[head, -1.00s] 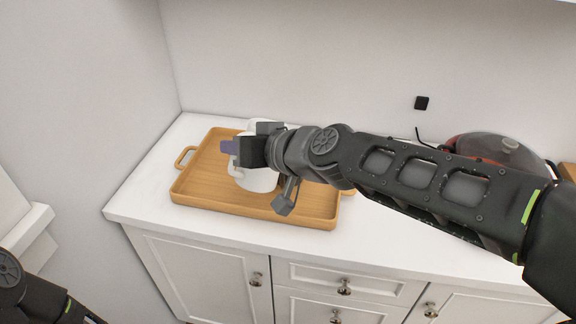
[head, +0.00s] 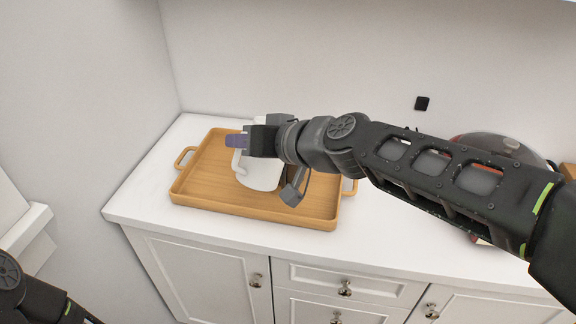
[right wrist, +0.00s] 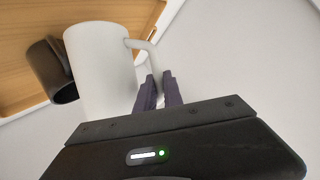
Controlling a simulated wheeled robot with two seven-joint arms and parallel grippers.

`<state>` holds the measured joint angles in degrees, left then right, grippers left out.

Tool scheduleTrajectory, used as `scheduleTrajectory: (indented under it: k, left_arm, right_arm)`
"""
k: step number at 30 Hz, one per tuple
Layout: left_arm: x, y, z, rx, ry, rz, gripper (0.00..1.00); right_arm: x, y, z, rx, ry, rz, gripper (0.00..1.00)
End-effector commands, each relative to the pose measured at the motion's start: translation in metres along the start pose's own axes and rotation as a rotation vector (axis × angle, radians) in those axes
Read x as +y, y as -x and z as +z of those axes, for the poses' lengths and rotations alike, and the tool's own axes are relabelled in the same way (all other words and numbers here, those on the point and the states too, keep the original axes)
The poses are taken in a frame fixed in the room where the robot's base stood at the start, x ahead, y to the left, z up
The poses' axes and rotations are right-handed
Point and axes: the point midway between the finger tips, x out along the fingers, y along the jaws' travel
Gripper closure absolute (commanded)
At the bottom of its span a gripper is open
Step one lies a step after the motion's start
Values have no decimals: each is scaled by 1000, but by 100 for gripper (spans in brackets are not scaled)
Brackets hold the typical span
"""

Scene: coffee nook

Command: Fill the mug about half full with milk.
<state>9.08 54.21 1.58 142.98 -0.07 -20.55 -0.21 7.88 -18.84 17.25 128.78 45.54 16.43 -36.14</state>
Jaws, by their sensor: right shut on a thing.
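A white jug with a side handle (head: 262,174) is in my right gripper (head: 237,141), over the tray (head: 205,193) in the head view. The jug looks tilted. In the right wrist view, my purple fingertips (right wrist: 158,88) are shut at the jug's handle, and the white jug's body (right wrist: 100,70) stands beside them. A dark mug (right wrist: 50,72) is beyond the jug over the tray, partly covered by it. The liquid in either vessel cannot be seen. My left gripper is out of view.
The wooden tray has raised rims and end handles on a white counter (head: 150,190). A rounded glass-topped appliance (head: 497,147) stands at the right, partly behind my right arm. Walls close off the left and back. The counter left of the tray is clear.

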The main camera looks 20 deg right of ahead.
Motion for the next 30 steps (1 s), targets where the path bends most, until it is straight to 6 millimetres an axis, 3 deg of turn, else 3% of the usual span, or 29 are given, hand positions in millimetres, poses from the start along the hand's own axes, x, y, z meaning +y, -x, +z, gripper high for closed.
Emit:
scheduleTrajectory:
  k: [15, 30]
  left_arm:
    - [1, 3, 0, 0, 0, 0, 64]
    - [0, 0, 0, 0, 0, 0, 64]
  right_arm:
    - [-13, -4, 4, 3, 2, 0, 100]
    - [-8, -3, 2, -4, -27, -12, 100]
